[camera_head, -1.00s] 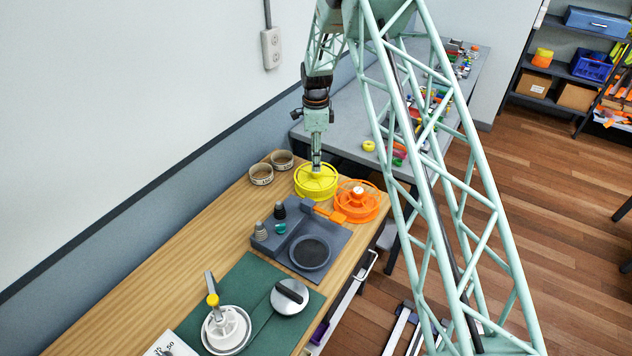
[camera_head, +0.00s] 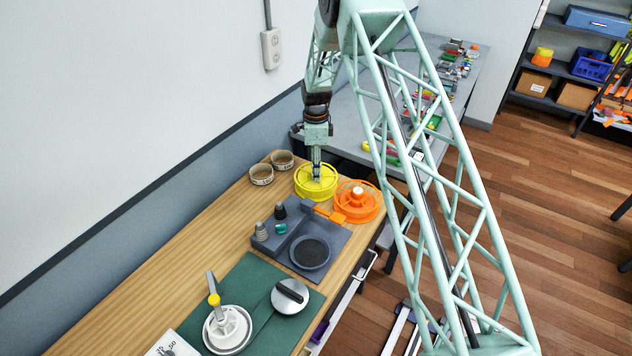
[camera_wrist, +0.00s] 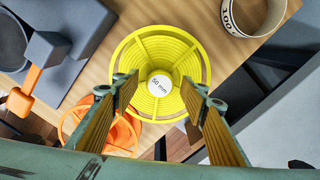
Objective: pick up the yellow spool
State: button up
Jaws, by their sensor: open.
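The yellow spool (camera_head: 316,183) lies flat on the wooden bench near its far end. In the wrist view the yellow spool (camera_wrist: 160,60) shows concentric rings, spokes and a white "50 mm" label on its hub. My gripper (camera_head: 316,176) is right over the spool's middle, pointing down. In the wrist view my gripper (camera_wrist: 163,88) is open, its two fingers at either side of the hub, with nothing between them but the view of the spool. I cannot tell whether the fingertips touch the spool.
An orange spool (camera_head: 357,201) stands right beside the yellow one. Two small round tins (camera_head: 261,174) sit at its left. A grey fixture (camera_head: 305,245) with a round dish lies in front. Wooden bench surface (camera_head: 170,265) at the left is clear.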

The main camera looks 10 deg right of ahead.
jog(key=shift+c, duration=0.7)
grip_shut()
jog(key=shift+r, duration=0.15)
notch_tip(320, 180, up, 10)
jog(key=b, duration=0.1)
dwell(0.7)
jog(key=shift+b, duration=0.4)
dwell(0.4)
